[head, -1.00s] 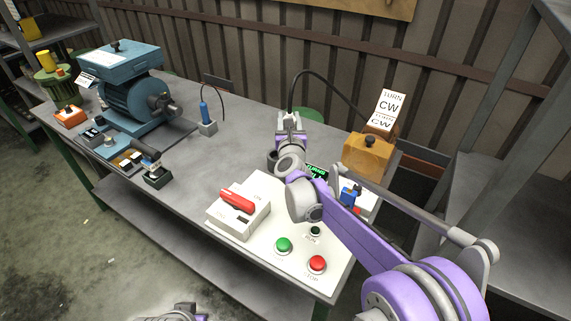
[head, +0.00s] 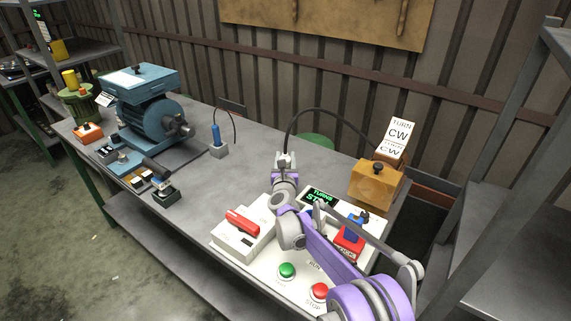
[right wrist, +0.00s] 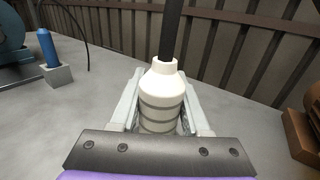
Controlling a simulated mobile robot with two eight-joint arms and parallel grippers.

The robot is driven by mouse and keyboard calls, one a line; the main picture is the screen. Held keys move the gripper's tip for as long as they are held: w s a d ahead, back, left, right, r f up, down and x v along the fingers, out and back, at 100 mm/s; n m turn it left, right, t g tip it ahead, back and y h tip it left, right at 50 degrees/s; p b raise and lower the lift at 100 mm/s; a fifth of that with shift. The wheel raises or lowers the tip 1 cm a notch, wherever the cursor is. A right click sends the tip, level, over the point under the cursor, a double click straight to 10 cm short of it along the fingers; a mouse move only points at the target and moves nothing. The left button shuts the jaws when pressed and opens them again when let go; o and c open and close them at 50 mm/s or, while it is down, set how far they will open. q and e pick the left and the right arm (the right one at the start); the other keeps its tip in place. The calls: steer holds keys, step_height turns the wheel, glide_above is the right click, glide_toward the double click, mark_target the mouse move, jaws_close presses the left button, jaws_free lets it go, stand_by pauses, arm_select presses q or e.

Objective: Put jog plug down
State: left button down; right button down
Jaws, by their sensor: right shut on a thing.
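The jog plug (right wrist: 162,97) is a white ribbed cylinder with a black cable leaving its top, seen in the right wrist view. My right gripper (right wrist: 161,112) is shut on it, with a pale finger on each side. In the head view, my right gripper (head: 285,160) is over the back middle of the bench; the plug is small there and mostly hidden by the gripper. The plug appears roughly upright. I cannot tell whether its lower end touches the bench. My left gripper is not in view.
The black cable (head: 316,109) arches right toward the orange box (head: 376,182) with the CW sign. A white control panel (head: 262,272) lies in front, partly under my arm. A blue tool in a grey block (head: 218,150) and a motor (head: 150,105) stand left. Bare bench lies between.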

steer(key=shift+f, duration=0.95)
steer(key=shift+c, duration=1.9)
jaws_free()
steer(key=shift+f, duration=0.15)
steer(key=shift+r, duration=0.2)
steer(key=s+b, duration=0.1)
steer(key=s, duration=1.1)
